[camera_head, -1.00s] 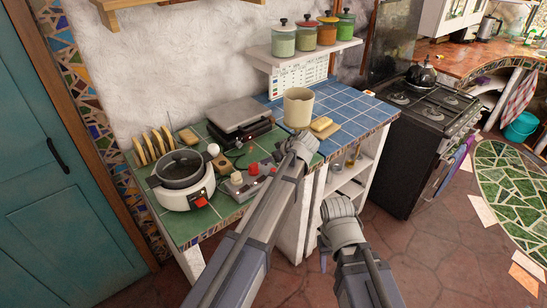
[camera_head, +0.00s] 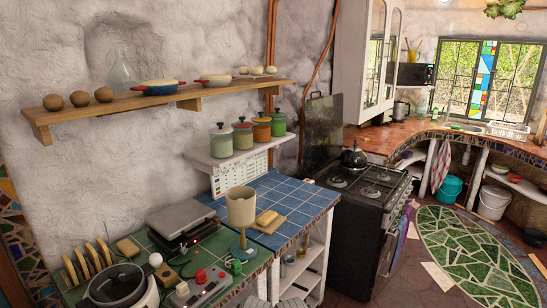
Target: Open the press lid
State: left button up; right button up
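The press (camera_head: 180,221) sits on the green-tiled part of the counter at lower left, against the wall. Its flat grey lid lies down over a dark base and looks shut. Neither gripper shows in this view.
A pot (camera_head: 118,286), a toast rack (camera_head: 88,262) and a control box with a red knob (camera_head: 201,277) are in front. A wall shelf (camera_head: 160,99) overhangs. Blue tiles (camera_head: 290,200) have free room.

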aim_at(172, 221)
jog(key=i+l, duration=0.15)
jog(key=l, duration=0.2)
jog(key=i+l, duration=0.1)
jog(key=l, duration=0.3)
jog(key=i+l, duration=0.15)
jog(key=l, duration=0.2)
jog(key=i+l+u, duration=0.1)
jog(key=l, duration=0.25)
